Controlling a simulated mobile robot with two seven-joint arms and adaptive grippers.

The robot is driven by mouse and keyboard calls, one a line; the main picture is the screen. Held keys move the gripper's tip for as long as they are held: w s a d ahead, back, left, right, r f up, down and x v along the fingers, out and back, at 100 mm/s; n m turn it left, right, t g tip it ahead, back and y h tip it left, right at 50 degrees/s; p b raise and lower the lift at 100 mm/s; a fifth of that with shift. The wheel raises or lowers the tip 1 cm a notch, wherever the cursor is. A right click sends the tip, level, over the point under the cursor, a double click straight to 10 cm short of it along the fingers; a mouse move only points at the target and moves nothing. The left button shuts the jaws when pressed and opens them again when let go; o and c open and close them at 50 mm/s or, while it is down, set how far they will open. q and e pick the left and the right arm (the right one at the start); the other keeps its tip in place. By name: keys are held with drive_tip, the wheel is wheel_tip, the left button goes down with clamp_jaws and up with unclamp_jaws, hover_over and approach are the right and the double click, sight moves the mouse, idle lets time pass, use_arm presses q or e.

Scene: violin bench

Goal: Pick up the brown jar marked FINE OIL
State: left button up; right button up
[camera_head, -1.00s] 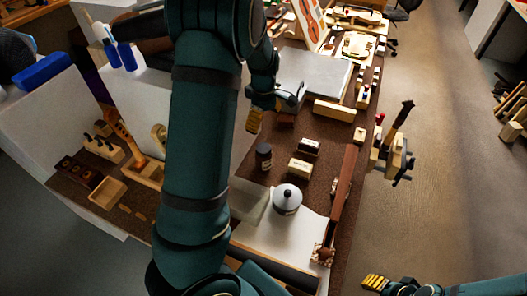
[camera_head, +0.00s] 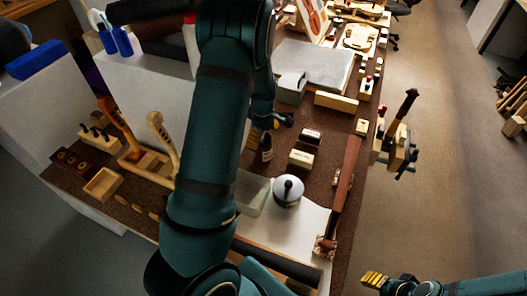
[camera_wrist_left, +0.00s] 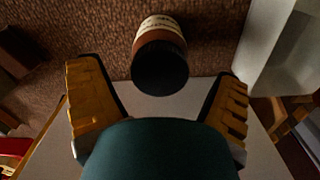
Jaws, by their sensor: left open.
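The brown jar (camera_head: 267,154) has a dark cap and a pale label. It stands on the brown bench top, partly hidden in the head view by my left gripper (camera_head: 269,130). In the left wrist view the jar (camera_wrist_left: 160,42) shows cap towards me; its label lettering is too small to read surely. My left gripper (camera_wrist_left: 159,80) is open, its yellow-padded fingers to either side of the jar's line, with clear gaps and nothing held. My right gripper (camera_head: 375,281) is at the lower right, over the floor, away from the bench; its opening cannot be made out.
A round lidded pot (camera_head: 288,191) stands nearer, on a white sheet. A grey box (camera_head: 292,87) stands behind. A white partition (camera_head: 160,98) rises to the left.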

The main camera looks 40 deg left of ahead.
use_arm(q)
drive_tip(key=shift+f, duration=0.8)
drive_tip(key=shift+r, duration=0.1)
drive_tip(key=c, duration=1.4)
drive_tip(key=shift+c, duration=0.2)
